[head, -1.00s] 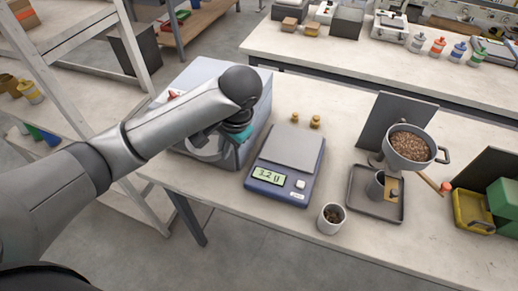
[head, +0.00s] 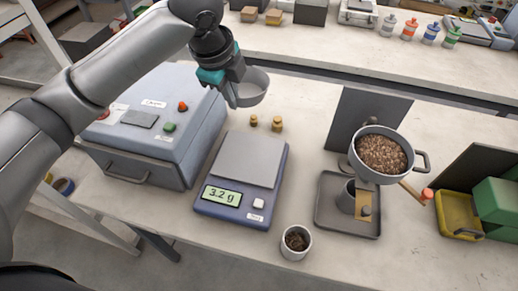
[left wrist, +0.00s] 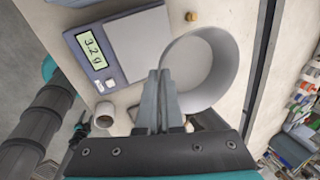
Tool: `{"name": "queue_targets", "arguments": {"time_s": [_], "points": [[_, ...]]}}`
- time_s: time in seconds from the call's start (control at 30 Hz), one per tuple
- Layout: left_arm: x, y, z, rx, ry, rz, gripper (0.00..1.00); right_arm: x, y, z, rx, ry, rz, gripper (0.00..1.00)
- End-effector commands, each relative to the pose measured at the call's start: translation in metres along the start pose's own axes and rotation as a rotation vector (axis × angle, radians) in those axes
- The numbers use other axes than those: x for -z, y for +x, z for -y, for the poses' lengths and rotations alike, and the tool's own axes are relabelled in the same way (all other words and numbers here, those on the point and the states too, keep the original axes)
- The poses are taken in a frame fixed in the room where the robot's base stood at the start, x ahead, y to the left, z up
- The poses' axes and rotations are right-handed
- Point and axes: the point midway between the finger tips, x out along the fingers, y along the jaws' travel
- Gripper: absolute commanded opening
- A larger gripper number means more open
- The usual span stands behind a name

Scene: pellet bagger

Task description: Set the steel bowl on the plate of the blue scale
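The steel bowl (head: 253,88) hangs in the air above the table, behind the blue scale and apart from it. My left gripper (head: 232,92) is shut on its left wall. In the left wrist view the fingers (left wrist: 160,98) pinch the wall of the bowl (left wrist: 212,62), and its empty inside shows. The blue scale (head: 230,208) stands on the table with a bare grey plate (head: 248,158); its display reads 3.2 g. A grey arm of mine with a teal part shows at the left of the wrist view; its fingers cannot be made out.
Two brass weights (head: 276,124) stand behind the scale. A grey machine (head: 150,150) is left of it. A cup of pellets (head: 296,243) stands front right. Right of the scale are a dark tray (head: 330,215) and a pellet-filled pan (head: 405,165).

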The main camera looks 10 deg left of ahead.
Motion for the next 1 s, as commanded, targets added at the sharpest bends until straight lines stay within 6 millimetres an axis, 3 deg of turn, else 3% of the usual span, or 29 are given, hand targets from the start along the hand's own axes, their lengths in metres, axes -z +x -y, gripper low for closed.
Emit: {"name": "queue_targets", "arguments": {"time_s": [0.23, 0.7, 0.83, 1.0], "points": [[0.002, 0.007, 0.000, -0.003, 0.092, -0.029, 0.00, -0.003, 0.005, -0.001, -0.001, 0.000, 0.003, 0.50], [0.003, 0.121, -0.037, -0.005, 0.092, -0.029, 0.00, -0.009, 0.024, 0.001, 0.001, 0.000, 0.010, 0.50], [0.003, 0.140, -0.043, -0.002, 0.093, -0.029, 0.00, -0.009, 0.026, 0.002, 0.002, 0.001, 0.010, 0.50], [0.003, 0.150, -0.045, 0.000, 0.093, -0.029, 0.00, -0.009, 0.028, 0.004, 0.005, 0.002, 0.009, 0.50]]}}
